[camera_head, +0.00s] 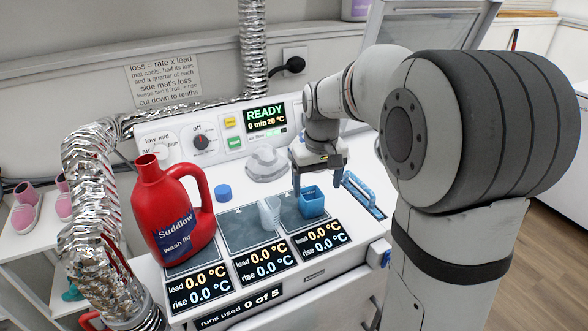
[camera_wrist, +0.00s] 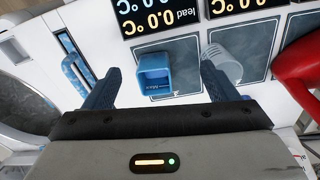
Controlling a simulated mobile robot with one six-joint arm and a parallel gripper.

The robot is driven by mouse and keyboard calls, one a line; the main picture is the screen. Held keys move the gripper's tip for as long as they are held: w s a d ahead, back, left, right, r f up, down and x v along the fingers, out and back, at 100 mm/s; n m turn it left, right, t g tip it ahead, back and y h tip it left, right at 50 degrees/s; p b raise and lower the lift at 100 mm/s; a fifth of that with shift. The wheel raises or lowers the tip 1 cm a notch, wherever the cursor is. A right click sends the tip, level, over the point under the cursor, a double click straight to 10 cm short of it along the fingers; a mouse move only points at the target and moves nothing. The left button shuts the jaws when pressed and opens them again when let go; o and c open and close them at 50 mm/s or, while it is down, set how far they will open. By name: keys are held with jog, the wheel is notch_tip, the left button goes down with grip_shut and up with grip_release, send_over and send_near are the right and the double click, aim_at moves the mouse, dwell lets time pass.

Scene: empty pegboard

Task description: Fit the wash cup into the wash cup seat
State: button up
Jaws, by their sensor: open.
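A small square open-topped blue cup (camera_head: 312,204) stands on the right-hand dark mat; it also shows in the wrist view (camera_wrist: 154,82) with a small label I cannot read clearly. A clear ribbed cup (camera_head: 269,213) stands to its left; it also shows in the wrist view (camera_wrist: 224,66). I cannot tell for sure which is the wash cup. My gripper (camera_head: 318,182) is open and empty, above the blue cup. In the wrist view the blue cup appears between the fingertips. A pale raised fitting (camera_head: 266,165) behind the mats may be the wash cup seat; I cannot be certain.
A red wash liquid jug (camera_head: 172,222) stands on the left mat, with a round blue cap (camera_head: 223,192) near it. A blue handle (camera_head: 364,194) lies right of the blue cup. A control panel (camera_head: 200,140) rises behind. Foil ducting (camera_head: 92,215) runs down the left.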

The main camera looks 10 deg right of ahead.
jog(key=p, duration=0.2)
send_near(312, 190)
jog(key=s+a, duration=0.2)
jog(key=shift+n+g, duration=0.4)
jog(key=f, duration=0.5)
jog(key=d+f+p, duration=0.1)
jog(key=f, duration=0.1)
jog(key=shift+s+d+f, duration=0.1)
jog(key=shift+f, duration=0.25)
jog(key=c, duration=1.1)
